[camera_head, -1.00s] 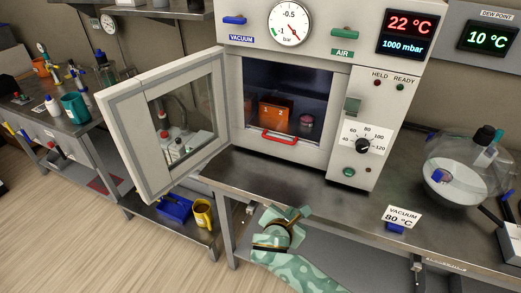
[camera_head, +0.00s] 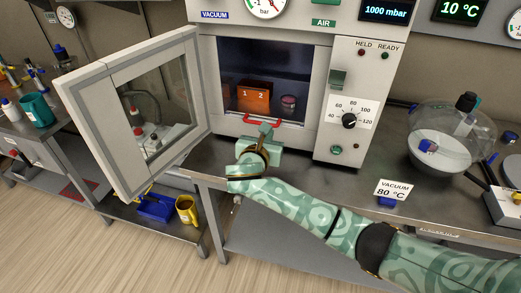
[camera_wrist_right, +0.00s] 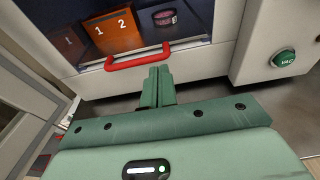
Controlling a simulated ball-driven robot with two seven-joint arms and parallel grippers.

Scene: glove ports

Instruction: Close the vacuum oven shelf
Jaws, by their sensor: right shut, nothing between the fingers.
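The vacuum oven (camera_head: 340,75) stands on the bench with its door (camera_head: 130,110) swung open to the left. Inside is the dark shelf, whose red handle (camera_head: 254,122) sits at the opening's lower front; it also shows in the right wrist view (camera_wrist_right: 137,58). On the shelf are an orange block marked 1 and 2 (camera_head: 254,97) and a small dark red round item (camera_head: 288,102). My right gripper (camera_head: 266,130) is shut and empty, just in front of the red handle. In the right wrist view its fingertips (camera_wrist_right: 158,72) point at the handle's right part; contact cannot be told. My left gripper is not in view.
A glass vessel (camera_head: 440,140) stands on the bench at right, near a "VACUUM 80 °C" sign (camera_head: 393,190). A blue bin (camera_head: 154,206) and yellow mug (camera_head: 187,210) are on the lower shelf. The open door blocks the oven's left side.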

